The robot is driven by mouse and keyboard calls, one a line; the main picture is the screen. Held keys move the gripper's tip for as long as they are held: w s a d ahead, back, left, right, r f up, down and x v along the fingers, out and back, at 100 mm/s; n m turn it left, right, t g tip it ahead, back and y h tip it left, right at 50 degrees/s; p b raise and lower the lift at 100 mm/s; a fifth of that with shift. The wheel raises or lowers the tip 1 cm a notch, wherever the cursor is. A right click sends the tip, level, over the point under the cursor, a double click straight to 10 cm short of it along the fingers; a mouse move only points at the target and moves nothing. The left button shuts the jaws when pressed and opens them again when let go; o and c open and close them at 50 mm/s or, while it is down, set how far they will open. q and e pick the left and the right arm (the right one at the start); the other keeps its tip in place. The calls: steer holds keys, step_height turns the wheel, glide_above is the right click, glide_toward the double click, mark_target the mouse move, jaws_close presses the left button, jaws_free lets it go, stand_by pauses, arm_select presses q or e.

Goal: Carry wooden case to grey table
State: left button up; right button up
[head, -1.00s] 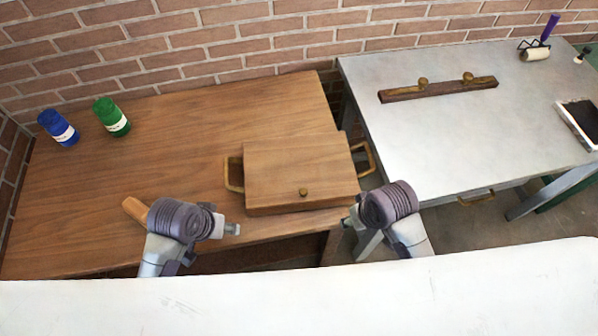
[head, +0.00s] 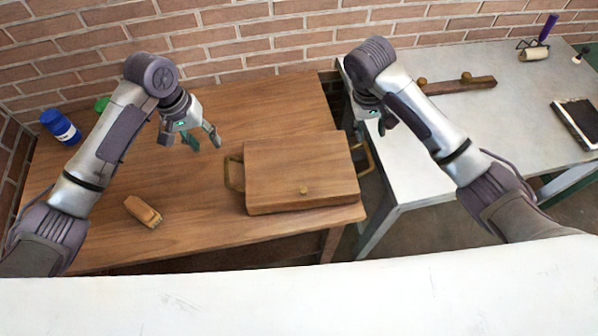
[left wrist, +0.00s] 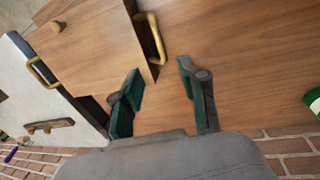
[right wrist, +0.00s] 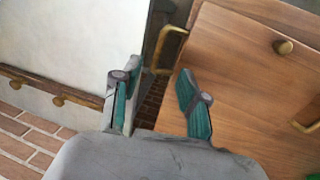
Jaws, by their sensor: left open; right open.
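The wooden case (head: 298,168) lies flat on the brown wooden table (head: 285,105), near its right front corner. It has a brass handle on its left side (head: 234,173) and another on its right side (head: 366,158), plus a brass knob. My left gripper (head: 203,143) is open and empty, above the table left of the case; the left handle (left wrist: 157,40) shows beyond its fingers. My right gripper (head: 372,125) is open and empty, by the case's right side; the right handle (right wrist: 170,48) shows just beyond its fingers. The grey table (head: 425,150) stands to the right.
A wooden bar with two knobs (head: 460,86) lies on the grey table, with a roller (head: 535,52) and a tablet (head: 578,122). A blue bottle (head: 60,127), a green bottle (head: 102,104) and a brush (head: 142,212) are on the brown table. A brick wall stands behind.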

mark_target(226, 166)
arm_select(q)
steer(key=d+f, duration=0.1)
steer(key=f, duration=0.8)
steer(key=d+f, duration=0.1)
steer(key=f, duration=0.3)
steer(key=shift+w+d+f, duration=0.2)
steer(key=shift+d+f, duration=0.1)
steer(key=shift+f, duration=0.05)
arm_select(e)
steer(key=x, duration=1.4)
steer(key=shift+w, duration=0.1)
arm_select(q)
jaws_close()
arm_select(e)
jaws_close()
arm_select(q)
steer(key=shift+r, duration=0.15)
arm_select(e)
steer(key=shift+w+a+r, duration=0.1)
